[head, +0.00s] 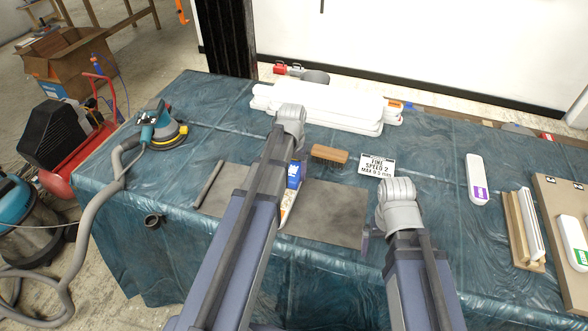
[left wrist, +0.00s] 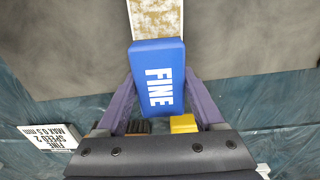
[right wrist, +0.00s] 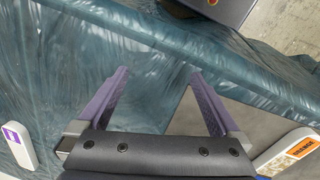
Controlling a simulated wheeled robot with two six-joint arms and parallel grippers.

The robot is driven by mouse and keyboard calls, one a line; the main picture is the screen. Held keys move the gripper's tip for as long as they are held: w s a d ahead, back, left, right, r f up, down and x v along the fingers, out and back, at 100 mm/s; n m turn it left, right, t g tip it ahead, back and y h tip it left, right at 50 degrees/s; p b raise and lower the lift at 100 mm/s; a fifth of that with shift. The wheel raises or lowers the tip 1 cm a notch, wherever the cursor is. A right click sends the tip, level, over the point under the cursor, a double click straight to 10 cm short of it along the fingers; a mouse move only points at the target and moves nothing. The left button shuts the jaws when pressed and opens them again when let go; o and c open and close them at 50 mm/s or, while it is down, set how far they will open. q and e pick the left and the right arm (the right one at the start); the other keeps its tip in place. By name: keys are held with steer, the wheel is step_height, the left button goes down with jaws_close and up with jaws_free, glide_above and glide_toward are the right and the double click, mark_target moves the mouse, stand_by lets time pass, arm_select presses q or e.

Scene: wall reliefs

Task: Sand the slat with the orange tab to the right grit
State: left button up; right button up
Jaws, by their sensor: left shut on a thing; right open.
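The white slat with the orange tab lies on the grey mat (head: 335,212); my left arm mostly hides it in the head view. The tab shows in the right wrist view (right wrist: 302,149). In the left wrist view the slat (left wrist: 157,18) has a patchy tan face. My left gripper (left wrist: 158,92) is shut on a blue block marked FINE (left wrist: 157,62), which also shows in the head view (head: 294,175). The block overlaps the slat; contact is unclear. My right gripper (right wrist: 159,76) is open and empty near the mat's right edge. A sign (head: 377,167) reads FINE, SPEED 2, MAX 0.5 mm.
A sander with hose (head: 160,127) stands at the left. A brown brush (head: 330,154) and a yellow block (left wrist: 183,123) lie beyond the mat. Stacked white slats (head: 320,105) lie at the back, and a purple-tab slat (head: 477,178) at the right. Clear cloth lies right of the mat.

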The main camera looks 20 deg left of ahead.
mark_target(295, 164)
arm_select(q)
steer(key=shift+s, duration=0.2)
steer(key=shift+s, duration=1.4)
steer(key=shift+f, duration=0.15)
arm_select(e)
steer(key=shift+f, duration=0.15)
arm_select(q)
steer(key=shift+c, duration=0.6)
steer(key=shift+w, duration=1.65)
steer(key=shift+w+a, duration=0.1)
steer(key=shift+w, duration=1.35)
